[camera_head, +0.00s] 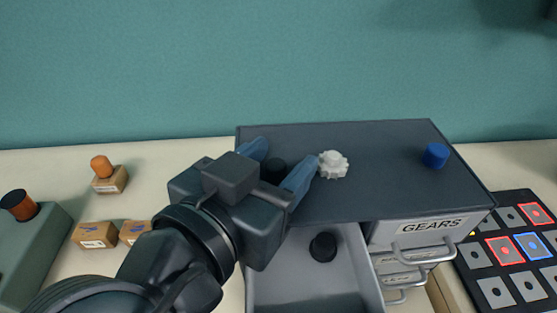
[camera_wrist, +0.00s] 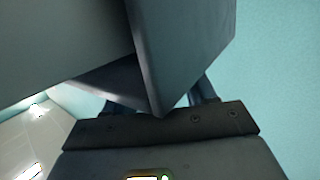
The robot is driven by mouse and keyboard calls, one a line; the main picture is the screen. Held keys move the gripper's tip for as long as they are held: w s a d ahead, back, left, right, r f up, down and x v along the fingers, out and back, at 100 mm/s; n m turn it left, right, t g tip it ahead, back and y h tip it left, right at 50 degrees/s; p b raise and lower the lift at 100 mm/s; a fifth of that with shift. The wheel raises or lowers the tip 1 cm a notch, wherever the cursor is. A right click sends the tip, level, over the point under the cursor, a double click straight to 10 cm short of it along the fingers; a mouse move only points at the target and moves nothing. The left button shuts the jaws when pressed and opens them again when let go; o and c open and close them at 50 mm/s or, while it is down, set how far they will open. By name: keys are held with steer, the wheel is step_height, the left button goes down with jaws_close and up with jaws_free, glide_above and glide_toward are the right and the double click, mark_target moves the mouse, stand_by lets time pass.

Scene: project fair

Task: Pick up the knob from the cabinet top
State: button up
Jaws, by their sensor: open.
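The cabinet (camera_head: 380,190) has a dark top with a drawer labelled GEARS. A small black knob-like cylinder (camera_head: 274,171) shows at the left of the top, between the blue fingers of my gripper (camera_head: 278,164). My gripper is open, with a finger on each side of it; whether they touch it is hard to tell. A blue cylinder (camera_head: 435,156) stands at the right of the top. A white gear (camera_head: 333,164) lies just right of my right finger. In the wrist view a dark panel (camera_wrist: 190,50) hides the space between the fingers.
An open drawer (camera_head: 290,285) below the top holds a round black piece (camera_head: 323,247). Small cardboard boxes (camera_head: 95,236) and an orange-topped box (camera_head: 108,181) stand on the left. A button panel (camera_head: 512,250) lies at the right. The middle right of the cabinet top is clear.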

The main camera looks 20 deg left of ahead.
jaws_close()
stand_by(0.4)
steer(key=shift+r, duration=0.15)
